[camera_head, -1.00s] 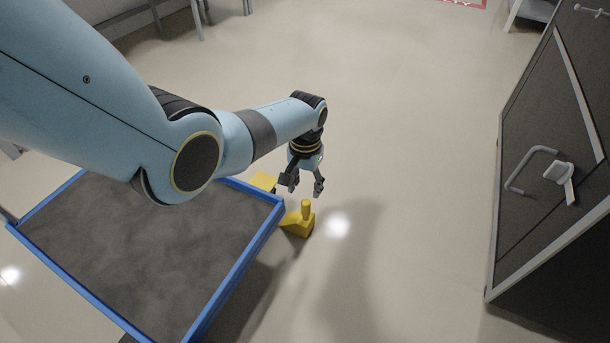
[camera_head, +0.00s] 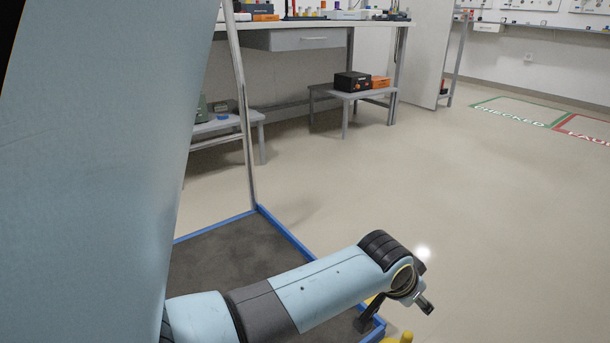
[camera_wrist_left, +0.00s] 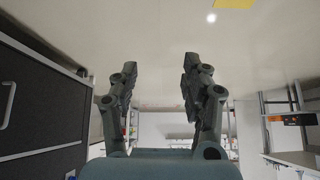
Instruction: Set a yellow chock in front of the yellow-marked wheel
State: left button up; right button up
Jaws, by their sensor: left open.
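A yellow chock with a knob (camera_head: 402,338) lies on the floor by the near right corner of the blue-rimmed cart (camera_head: 285,232), mostly cut off by the bottom edge of the head view. My left gripper (camera_head: 395,314) is open and empty, close to the chock and pointing down. In the left wrist view its two fingers (camera_wrist_left: 160,66) stand apart with nothing between them, and a yellow patch (camera_wrist_left: 232,4) shows at the top edge. No wheel is visible. My right gripper is not in view.
The cart has a dark deck (camera_head: 225,258) and an upright metal post (camera_head: 243,110). A workbench (camera_head: 330,23) and a low stool with boxes (camera_head: 350,95) stand behind. A dark cabinet (camera_wrist_left: 40,100) shows in the left wrist view. The floor (camera_head: 480,210) to the right is clear.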

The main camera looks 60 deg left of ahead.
pick_arm(q)
jog(key=s+r+t, duration=0.1)
jog(key=s+r, duration=0.2)
jog(key=s, duration=1)
jog(key=s+d+r+m+t, duration=0.1)
jog(key=s+r, duration=0.3)
jog(key=s, duration=0.8)
jog(key=shift+s+d+r+h, duration=0.2)
jog(key=shift+s+h, duration=0.1)
jog(key=shift+s, duration=0.1)
jog(key=shift+c, duration=0.3)
